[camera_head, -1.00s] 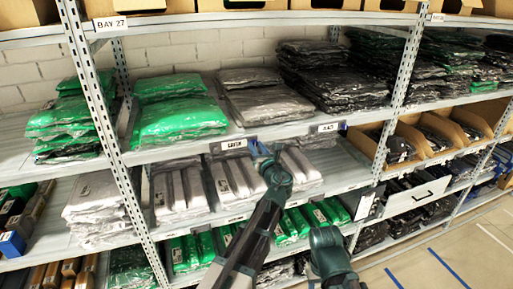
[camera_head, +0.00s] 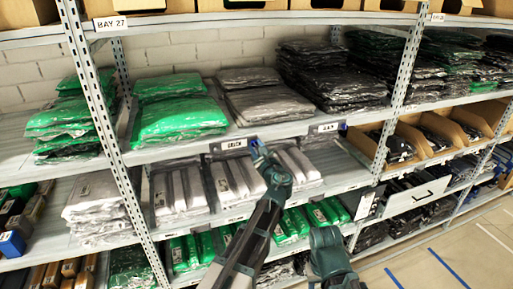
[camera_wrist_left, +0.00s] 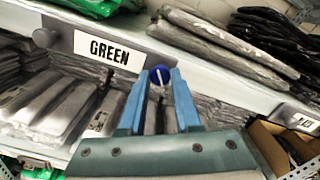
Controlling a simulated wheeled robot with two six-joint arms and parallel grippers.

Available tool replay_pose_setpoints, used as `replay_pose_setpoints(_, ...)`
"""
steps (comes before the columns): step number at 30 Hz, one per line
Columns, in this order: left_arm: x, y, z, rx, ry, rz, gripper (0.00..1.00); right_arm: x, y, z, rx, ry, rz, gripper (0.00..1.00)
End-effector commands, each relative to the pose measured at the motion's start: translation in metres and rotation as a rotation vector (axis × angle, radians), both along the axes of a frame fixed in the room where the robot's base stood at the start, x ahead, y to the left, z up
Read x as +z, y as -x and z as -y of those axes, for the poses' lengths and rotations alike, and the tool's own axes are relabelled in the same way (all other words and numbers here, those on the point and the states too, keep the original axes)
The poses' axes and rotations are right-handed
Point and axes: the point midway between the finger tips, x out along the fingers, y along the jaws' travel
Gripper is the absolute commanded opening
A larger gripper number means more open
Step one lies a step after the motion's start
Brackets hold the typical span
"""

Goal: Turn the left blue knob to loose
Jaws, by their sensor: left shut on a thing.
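The left blue knob (camera_wrist_left: 160,76) is on the shelf's front edge, just right of the white GREEN label (camera_wrist_left: 108,49). A pale line runs near vertical across its round face. The fingers of my left gripper (camera_wrist_left: 159,82) stand on either side of the knob and are shut on it. In the head view my left gripper (camera_head: 259,149) reaches up to the shelf edge beside the GREEN label (camera_head: 234,144) and mostly hides the knob.
A grey knob (camera_wrist_left: 43,38) sits left of the label in the wrist view. Another label (camera_head: 327,127) is farther right along the shelf edge. Bagged garments, such as a green stack (camera_head: 178,112), fill the shelves. A perforated upright (camera_head: 103,120) stands left of my gripper.

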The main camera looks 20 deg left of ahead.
Motion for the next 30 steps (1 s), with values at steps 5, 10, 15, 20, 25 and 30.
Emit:
replay_pose_setpoints(5,-0.0002,0.0004,-0.0001,0.0,0.14,0.095,0.0,-0.0001,0.0,0.0,0.0,0.0,0.0,0.5)
replay_pose_setpoints(10,-0.0003,0.0005,-0.0002,0.0,0.273,0.185,0.0,-0.0002,0.0,0.0,0.0,0.0,0.0,0.5)
replay_pose_setpoints(15,-0.0005,0.0006,-0.0002,0.001,0.406,0.274,0.0,-0.0003,0.0,0.0,0.0,0.0,0.0,0.5)
replay_pose_setpoints(20,-0.0006,0.0007,-0.0003,0.001,0.524,0.353,0.0,-0.0004,0.0,0.0,0.0,0.0,0.0,0.5)
replay_pose_setpoints(25,-0.0008,0.0008,-0.0003,0.001,0.631,0.426,0.0,-0.0006,0.0,0.0,0.0,0.0,0.0,0.5)
replay_pose_setpoints(30,-0.0009,0.0009,-0.0003,0.001,0.713,0.481,0.0,-0.0006,0.0,0.0,0.0,0.0,0.0,0.5)
